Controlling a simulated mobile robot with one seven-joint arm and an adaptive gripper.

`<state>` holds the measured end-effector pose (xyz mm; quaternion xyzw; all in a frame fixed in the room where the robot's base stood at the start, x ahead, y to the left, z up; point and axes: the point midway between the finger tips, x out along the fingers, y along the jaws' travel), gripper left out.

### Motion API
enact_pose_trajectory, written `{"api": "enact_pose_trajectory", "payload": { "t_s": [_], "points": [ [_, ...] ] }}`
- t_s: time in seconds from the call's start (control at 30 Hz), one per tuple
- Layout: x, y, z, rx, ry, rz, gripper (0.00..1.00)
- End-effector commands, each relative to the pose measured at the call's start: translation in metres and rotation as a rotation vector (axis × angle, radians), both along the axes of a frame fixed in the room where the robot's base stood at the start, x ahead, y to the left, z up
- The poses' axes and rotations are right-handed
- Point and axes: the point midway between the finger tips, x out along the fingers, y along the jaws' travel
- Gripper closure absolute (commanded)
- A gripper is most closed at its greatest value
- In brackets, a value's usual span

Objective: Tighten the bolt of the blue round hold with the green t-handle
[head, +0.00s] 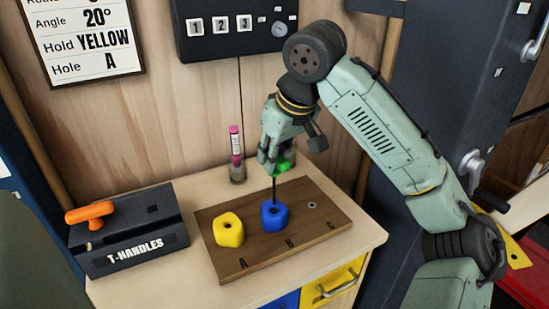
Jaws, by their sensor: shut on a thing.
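The blue round hold (274,215) sits on the wooden board (232,263), near the letter B. My gripper (279,166) is above the blue hold and shut on the green t-handle (285,161). The handle's dark shaft points down, nearly upright, and its lower end meets the top of the blue hold. The bolt is hidden, and I cannot tell how deep the tip sits in the hole. My fingers cover part of the green grip.
A yellow hold (228,230) sits left of the blue one. An orange t-handle (90,213) stands in the dark T-HANDLES box (130,238) at left. A pink-capped tube (237,155) stands behind the board. A wall sign (88,38) reads Angle 20°, Hold YELLOW, Hole A.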

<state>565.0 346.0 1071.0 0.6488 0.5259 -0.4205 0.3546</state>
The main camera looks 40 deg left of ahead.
Motion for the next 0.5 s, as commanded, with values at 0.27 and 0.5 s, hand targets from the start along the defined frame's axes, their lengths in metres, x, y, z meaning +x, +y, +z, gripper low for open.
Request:
{"api": "enact_pose_trajectory", "payload": {
  "t_s": [0.27,0.5],
  "points": [
    [0.0006,0.0004,-0.0001,0.002,0.005,0.162,1.0],
    [0.0013,0.0005,0.0009,0.002,0.003,0.533,1.0]
  ]
}}
